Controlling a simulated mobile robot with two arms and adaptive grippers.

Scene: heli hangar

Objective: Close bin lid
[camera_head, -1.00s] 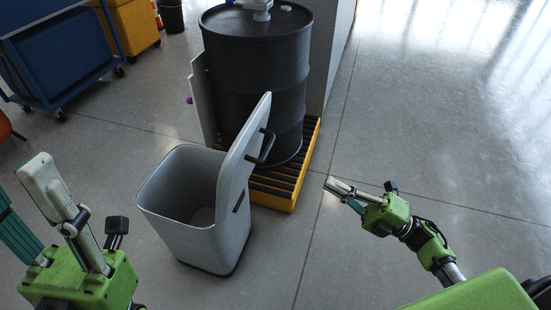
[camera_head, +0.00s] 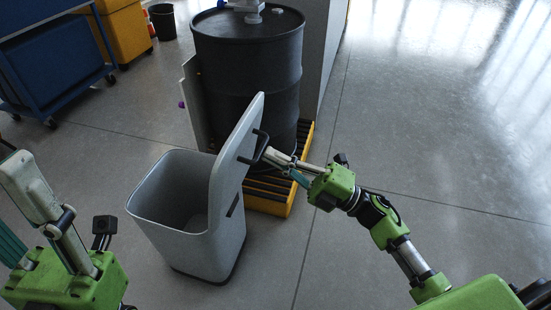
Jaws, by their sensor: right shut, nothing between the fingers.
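The light grey bin (camera_head: 172,222) stands on the floor at centre left, with its mouth open. Its lid (camera_head: 232,160) stands up, tilted, on the bin's right side, with a dark handle (camera_head: 259,148) on its outer face. My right gripper (camera_head: 270,156) is shut and empty, with its fingertips at the handle. I cannot tell whether they touch it. My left gripper (camera_head: 25,195) is at the left edge, apart from the bin; its full finger spread does not show clearly.
A black drum (camera_head: 249,75) stands on a yellow spill pallet (camera_head: 271,200) close behind the lid. A blue cart (camera_head: 55,65), a yellow container (camera_head: 124,30) and a small black bucket (camera_head: 162,21) are at the upper left. The floor at right is clear.

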